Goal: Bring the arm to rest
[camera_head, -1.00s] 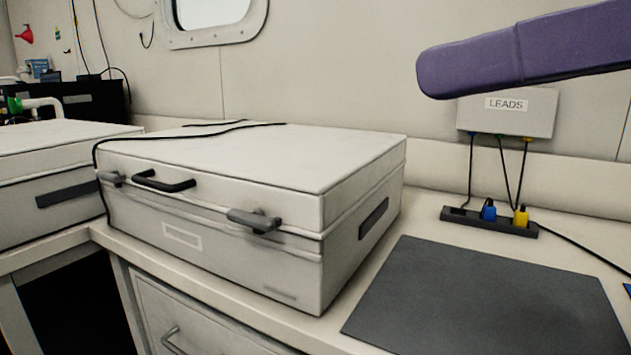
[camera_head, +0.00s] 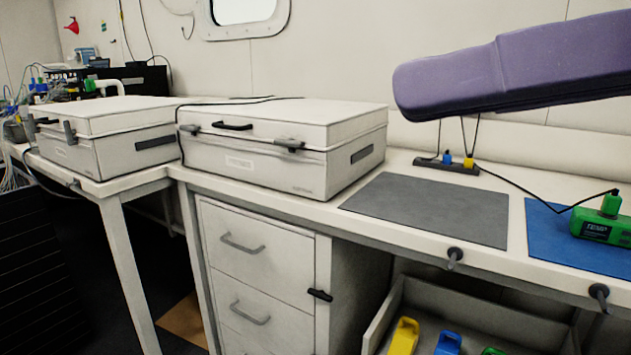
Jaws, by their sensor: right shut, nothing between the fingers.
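My right arm, in purple, comes in from the upper right edge of the head view. The two fingers cannot be told apart. My left gripper is not in view.
A closed white case (camera_head: 250,170) stands left of a bare grey mat (camera_head: 430,208). A second case (camera_head: 100,150) is farther left. A socket strip (camera_head: 447,165) lies below my arm. A green device (camera_head: 597,228) rests on a blue mat (camera_head: 550,240). An open bin (camera_head: 395,318) sits below.

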